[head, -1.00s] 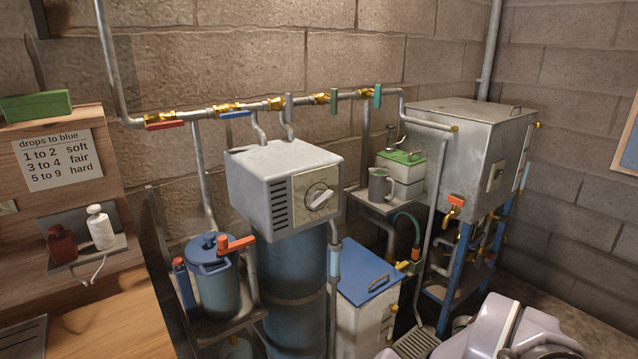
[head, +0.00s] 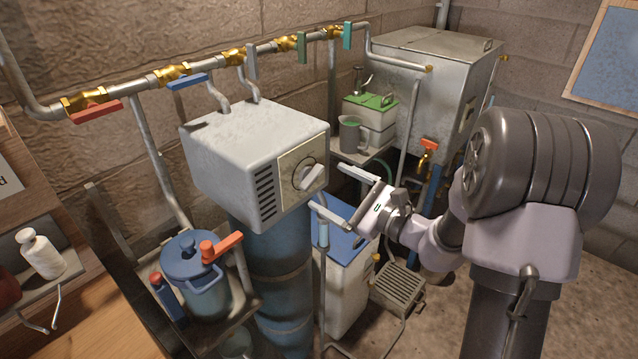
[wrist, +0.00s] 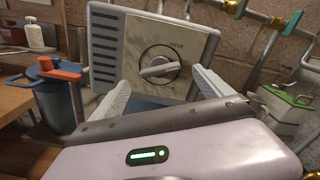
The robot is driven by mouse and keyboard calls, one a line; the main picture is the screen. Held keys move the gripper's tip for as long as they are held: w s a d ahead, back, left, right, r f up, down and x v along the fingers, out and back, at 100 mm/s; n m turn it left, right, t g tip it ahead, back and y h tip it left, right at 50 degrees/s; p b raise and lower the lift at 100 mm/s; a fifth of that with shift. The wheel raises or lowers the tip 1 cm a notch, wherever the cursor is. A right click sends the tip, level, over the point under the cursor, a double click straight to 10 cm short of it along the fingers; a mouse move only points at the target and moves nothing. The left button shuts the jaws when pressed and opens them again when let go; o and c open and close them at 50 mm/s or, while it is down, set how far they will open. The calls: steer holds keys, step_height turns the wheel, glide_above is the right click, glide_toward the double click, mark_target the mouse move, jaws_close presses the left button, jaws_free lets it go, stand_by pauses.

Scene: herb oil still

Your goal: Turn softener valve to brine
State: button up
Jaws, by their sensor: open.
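The softener valve head is a grey box (head: 250,160) on top of a blue tank (head: 272,270). Its pale front plate carries a light grey knob (head: 308,177) inside a dark ring. In the wrist view the knob (wrist: 160,68) is a bar lying nearly level, its right end slightly higher.
A pipe with coloured lever valves (head: 172,76) runs along the wall above. A blue canister with an orange handle (head: 193,270) stands left of the tank. A blue-lidded bin (head: 348,285) is at the right, under my gripper. A metal tank (head: 410,90) is behind.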

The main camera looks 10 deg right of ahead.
mark_target(316, 179)
steer(key=x, duration=0.4)
steer(key=shift+w+a, duration=0.1)
steer(key=shift+w, duration=0.1)
steer(key=c, duration=1.4)
steer(key=shift+o, duration=0.2)
steer(key=shift+r+m, duration=0.1)
steer(key=shift+m, duration=0.2)
steer(key=m+p, duration=0.2)
steer(key=p, duration=0.1)
steer(key=shift+r+m, duration=0.1)
steer(key=shift+m, duration=0.3)
steer(key=shift+m+p, duration=1.95)
steer(key=shift+m, duration=0.15)
steer(key=shift+f, duration=0.2)
steer(key=o, duration=1.4)
steer(key=shift+c, duration=0.2)
